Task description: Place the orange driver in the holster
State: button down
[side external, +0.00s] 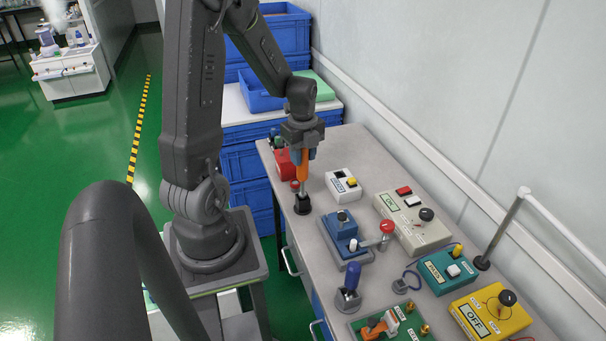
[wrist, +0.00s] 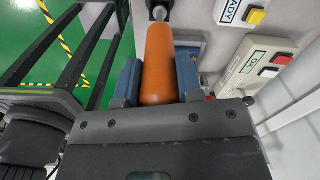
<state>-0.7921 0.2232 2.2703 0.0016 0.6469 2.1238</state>
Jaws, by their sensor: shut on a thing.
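My gripper (side external: 303,154) is shut on the orange driver (side external: 303,171) and holds it upright, shaft down, over the far part of the bench. A small black holster (side external: 302,206) stands on the bench directly below the driver. The shaft's lower end meets the holster's top in the side view; I cannot tell whether it is inside or just above it. In the wrist view the orange handle (wrist: 160,55) lies between the two blue finger pads of my gripper (wrist: 157,82). The holster is mostly cut off at that view's top edge.
A red box (side external: 284,162) stands behind the driver. A white box with a yellow button (side external: 341,184), a beige panel (side external: 405,230) and a blue lever device (side external: 340,233) are to the right. A blue-handled tool (side external: 352,276) stands nearer. Blue crates (side external: 285,35) are behind.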

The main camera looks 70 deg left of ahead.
aim_at(303, 166)
jog(key=shift+f, duration=2)
jog(key=c, duration=0.8)
grip_release()
